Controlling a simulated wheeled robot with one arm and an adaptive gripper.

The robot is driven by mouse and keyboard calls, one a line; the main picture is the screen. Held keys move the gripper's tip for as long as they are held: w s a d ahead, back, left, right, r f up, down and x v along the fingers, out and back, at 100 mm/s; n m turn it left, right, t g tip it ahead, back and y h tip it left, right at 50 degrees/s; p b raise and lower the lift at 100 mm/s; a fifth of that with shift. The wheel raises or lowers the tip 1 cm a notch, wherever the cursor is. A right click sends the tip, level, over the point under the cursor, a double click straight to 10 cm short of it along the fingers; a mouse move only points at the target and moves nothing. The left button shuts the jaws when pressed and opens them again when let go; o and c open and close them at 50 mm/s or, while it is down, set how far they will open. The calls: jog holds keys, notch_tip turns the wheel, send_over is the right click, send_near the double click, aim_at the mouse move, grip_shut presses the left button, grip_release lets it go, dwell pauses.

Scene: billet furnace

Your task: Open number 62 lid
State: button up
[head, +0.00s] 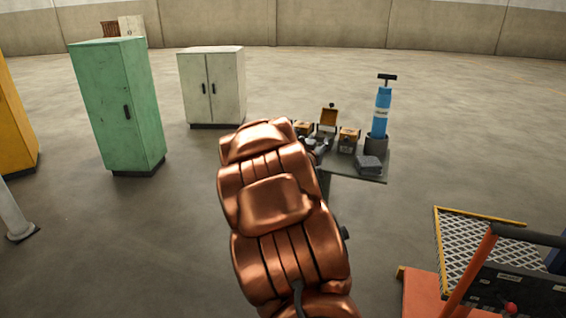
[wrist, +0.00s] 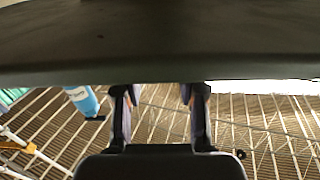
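Several small orange-brown boxes stand on a small dark table (head: 372,178) in the head view. The left box (head: 304,128) and the right box (head: 348,138) look closed. The middle box has its lid (head: 329,116) raised. No number is readable, so I cannot tell which lid is 62. My gripper (head: 320,145) is just in front of the boxes, partly hidden by my copper arm. In the wrist view its two fingers (wrist: 160,105) are apart with nothing visible between them. Contact with a box cannot be told.
A blue cylinder (head: 381,113) with a T-handle stands in a dark holder at the table's back right; it also shows in the wrist view (wrist: 83,100). A grey block (head: 369,165) lies in front of it. Green (head: 118,105) and white (head: 212,87) cabinets stand left.

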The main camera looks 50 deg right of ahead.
jog(key=v, duration=0.6)
jog(key=shift+w+a, duration=0.1)
jog(key=w+a+f+n+t+y+p, duration=0.1)
jog(key=w+a+y, duration=0.2)
jog(key=w+a, duration=0.1)
jog(key=shift+a+f+n+t, duration=0.25)
jog(key=shift+a+n+t, duration=0.05)
jog(key=shift+a, duration=0.5)
